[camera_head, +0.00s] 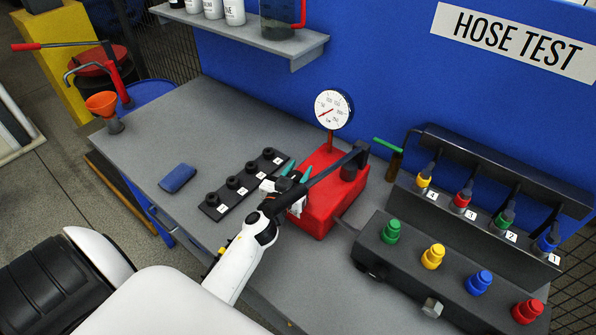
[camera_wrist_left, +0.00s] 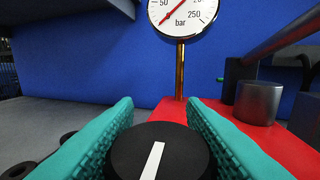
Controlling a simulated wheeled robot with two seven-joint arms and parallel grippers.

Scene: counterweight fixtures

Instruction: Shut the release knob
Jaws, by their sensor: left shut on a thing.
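The release knob (camera_wrist_left: 160,154) is a round black knob with a white line, low in the left wrist view. Its line runs nearly up the picture, leaning slightly right. My left gripper's teal fingers lie on both sides of the knob, shut on it. In the head view my left gripper (camera_head: 287,177) is at the left side of the red pump body (camera_head: 325,212), and the knob is hidden there. The pressure gauge (camera_head: 333,109) stands on a brass stem behind; its red needle points lower left in the left wrist view (camera_wrist_left: 183,14). My right gripper is not in view.
The pump's dark lever (camera_head: 335,168) passes close over my left gripper. A black strip (camera_head: 237,187) with several dark fittings lies left of it, with a blue cloth (camera_head: 177,178) beyond. A manifold (camera_head: 405,262) with coloured caps stands to the right. The grey bench's left end is mostly clear.

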